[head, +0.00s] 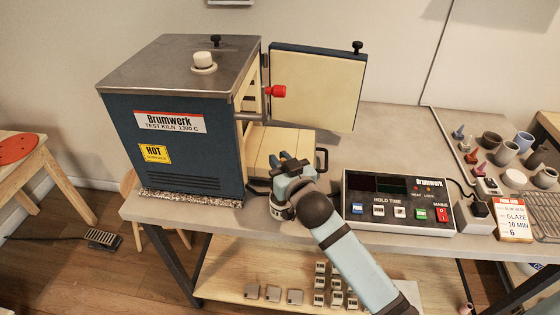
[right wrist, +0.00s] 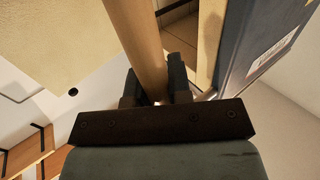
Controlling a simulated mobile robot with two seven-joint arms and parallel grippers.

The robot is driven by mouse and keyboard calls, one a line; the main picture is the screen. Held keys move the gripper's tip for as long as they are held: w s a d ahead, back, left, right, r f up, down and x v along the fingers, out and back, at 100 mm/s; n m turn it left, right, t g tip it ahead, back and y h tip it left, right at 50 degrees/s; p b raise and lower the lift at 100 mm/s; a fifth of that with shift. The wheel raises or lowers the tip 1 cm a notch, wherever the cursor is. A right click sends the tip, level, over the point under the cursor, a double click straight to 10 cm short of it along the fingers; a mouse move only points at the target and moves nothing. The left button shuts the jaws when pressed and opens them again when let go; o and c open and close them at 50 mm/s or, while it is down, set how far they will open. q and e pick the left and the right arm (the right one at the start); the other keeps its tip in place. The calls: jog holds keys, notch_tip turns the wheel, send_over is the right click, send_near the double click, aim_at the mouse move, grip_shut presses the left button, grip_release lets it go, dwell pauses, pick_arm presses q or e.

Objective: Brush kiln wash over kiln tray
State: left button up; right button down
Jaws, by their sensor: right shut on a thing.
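My right gripper (head: 290,166) is at the tray's front edge. In the right wrist view its two dark fingers (right wrist: 155,88) are shut on a round pale wooden handle (right wrist: 145,45), which looks like the brush's. The bristles are out of sight, and I cannot tell whether they touch the tray. No kiln wash can be made out on the tray. My left gripper is not in view.
The blue kiln (head: 190,120) stands left, its cream-lined door (head: 315,88) swung open above the tray. A control box (head: 398,203) sits right of my arm. Several small pots and cones, with a glaze card (head: 514,220), crowd the bench's right end. Bare bench (head: 385,135) lies behind the box.

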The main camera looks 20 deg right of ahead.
notch_tip(320, 180, up, 8)
jog(key=p, duration=0.7)
jog(key=shift+r, duration=0.15)
